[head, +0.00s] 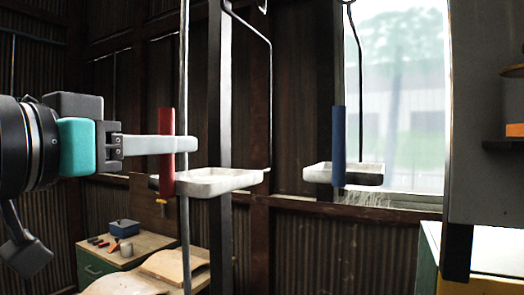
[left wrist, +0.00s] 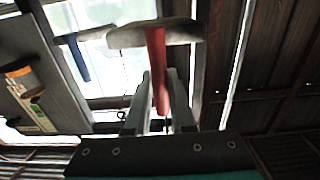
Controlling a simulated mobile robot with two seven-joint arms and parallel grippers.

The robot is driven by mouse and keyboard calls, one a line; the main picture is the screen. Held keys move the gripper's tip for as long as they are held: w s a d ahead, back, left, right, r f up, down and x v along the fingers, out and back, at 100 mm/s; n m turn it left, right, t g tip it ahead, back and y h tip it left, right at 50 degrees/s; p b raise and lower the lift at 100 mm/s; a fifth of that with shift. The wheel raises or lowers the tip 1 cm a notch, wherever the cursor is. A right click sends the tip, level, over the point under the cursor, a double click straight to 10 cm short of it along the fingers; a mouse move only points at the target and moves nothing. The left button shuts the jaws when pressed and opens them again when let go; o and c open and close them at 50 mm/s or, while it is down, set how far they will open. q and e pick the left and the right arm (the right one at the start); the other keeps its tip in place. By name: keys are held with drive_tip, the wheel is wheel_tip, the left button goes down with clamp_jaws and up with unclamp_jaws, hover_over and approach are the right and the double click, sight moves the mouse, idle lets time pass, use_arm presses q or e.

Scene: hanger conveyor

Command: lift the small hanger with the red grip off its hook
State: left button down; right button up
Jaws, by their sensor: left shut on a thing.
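The small hanger has an upright red grip (head: 166,124), a white tray (head: 222,180) and a thin bent dark rod (head: 270,95). The rod runs up to the top edge of the head view, where its hook is cut off. My left gripper (head: 186,145) comes in level from the left and is shut on the red grip; one finger passes in front of it. In the left wrist view the red grip (left wrist: 156,52) stands between the two fingers, with the tray (left wrist: 160,33) beyond it. My right gripper is not in view.
A second hanger with a blue grip (head: 338,135) and a white tray hangs to the right by the window. A thin grey upright pole (head: 184,70) stands close by my left fingers. A grey cabinet (head: 485,190) stands at the right.

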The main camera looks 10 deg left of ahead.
use_arm(q)
drive_tip(key=shift+s+a+f+b, duration=0.15)
drive_tip(key=shift+s+b, duration=0.25)
drive_tip(key=shift+s, duration=0.05)
drive_tip(key=shift+s+a+f+b, duration=0.1)
drive_tip(key=shift+s+a+b, duration=0.05)
drive_tip(key=shift+s+b, duration=0.3)
